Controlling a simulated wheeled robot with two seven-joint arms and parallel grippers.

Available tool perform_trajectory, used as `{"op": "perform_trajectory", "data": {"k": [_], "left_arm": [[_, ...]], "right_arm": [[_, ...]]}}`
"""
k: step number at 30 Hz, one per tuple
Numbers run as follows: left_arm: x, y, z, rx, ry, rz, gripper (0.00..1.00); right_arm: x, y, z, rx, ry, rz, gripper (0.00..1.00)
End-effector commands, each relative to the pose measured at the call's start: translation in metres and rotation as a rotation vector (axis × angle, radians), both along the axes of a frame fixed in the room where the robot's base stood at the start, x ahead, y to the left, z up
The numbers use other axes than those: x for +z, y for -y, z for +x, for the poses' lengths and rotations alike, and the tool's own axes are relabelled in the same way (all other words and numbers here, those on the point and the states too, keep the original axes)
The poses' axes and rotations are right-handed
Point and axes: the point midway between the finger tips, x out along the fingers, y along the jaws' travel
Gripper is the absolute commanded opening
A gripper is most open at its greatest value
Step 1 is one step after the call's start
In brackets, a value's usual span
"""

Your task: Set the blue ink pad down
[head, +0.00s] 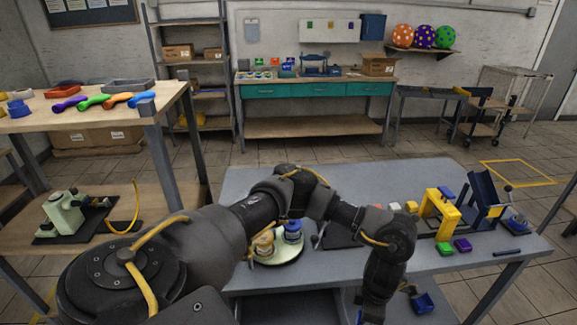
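My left arm comes in from the lower left, bends over the grey table (460,180), and points down past its front edge. Its hand is at the bottom edge of the head view, and the fingers are not clear. A small blue patch shows beside it, and I cannot tell what it is. No blue ink pad is clearly identifiable. A blue tray-like object (423,303) is below the table's front edge, apart from the wrist. A green block (444,247) and a purple block (462,244) lie near the table's front edge. My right gripper is not in view.
A yellow stand (439,210) and a dark blue frame (483,192) stand at the table's right. A round tray (281,257) with ink jars is partly behind my arm. A wooden bench (70,118) is at left. The table's back is clear.

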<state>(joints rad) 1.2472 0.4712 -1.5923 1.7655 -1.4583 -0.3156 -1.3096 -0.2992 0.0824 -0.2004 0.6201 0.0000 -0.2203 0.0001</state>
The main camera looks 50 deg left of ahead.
Motion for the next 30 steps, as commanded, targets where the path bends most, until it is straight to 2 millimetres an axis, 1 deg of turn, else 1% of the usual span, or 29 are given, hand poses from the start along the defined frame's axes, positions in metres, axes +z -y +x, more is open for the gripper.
{"op": "perform_trajectory", "data": {"k": [5,7,9,11,12,17,18,21,24,27,30], "left_arm": [[-0.001,-0.002,-0.001,0.024,-0.002,0.0,0.23],[-0.004,-0.009,-0.005,0.025,-0.004,0.0,0.23],[-0.009,-0.022,-0.013,0.026,-0.006,0.001,0.23],[-0.016,-0.035,-0.02,0.028,-0.008,0.0,0.23],[-0.02,-0.044,-0.026,0.029,-0.008,0.002,0.23],[-0.041,-0.081,-0.047,0.027,-0.008,0.001,0.23],[-0.052,-0.087,-0.051,0.027,-0.009,0.001,0.23],[-0.072,-0.099,-0.058,0.026,-0.008,0.0,0.23],[-0.085,-0.109,-0.063,0.023,-0.005,0.0,0.23],[-0.092,-0.115,-0.065,0.022,-0.002,-0.001,0.23],[-0.094,-0.117,-0.066,0.019,0.0,-0.001,0.23]], "right_arm": [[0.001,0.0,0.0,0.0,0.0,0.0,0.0],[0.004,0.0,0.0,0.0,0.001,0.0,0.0],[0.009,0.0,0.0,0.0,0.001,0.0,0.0],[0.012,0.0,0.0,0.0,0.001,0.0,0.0],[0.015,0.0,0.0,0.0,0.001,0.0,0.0],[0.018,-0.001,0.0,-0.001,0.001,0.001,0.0],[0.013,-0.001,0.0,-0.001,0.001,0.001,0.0],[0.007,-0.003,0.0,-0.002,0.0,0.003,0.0],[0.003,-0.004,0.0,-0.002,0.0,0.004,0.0],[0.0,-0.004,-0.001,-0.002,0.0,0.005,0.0],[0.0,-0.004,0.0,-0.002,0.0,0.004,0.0]]}}
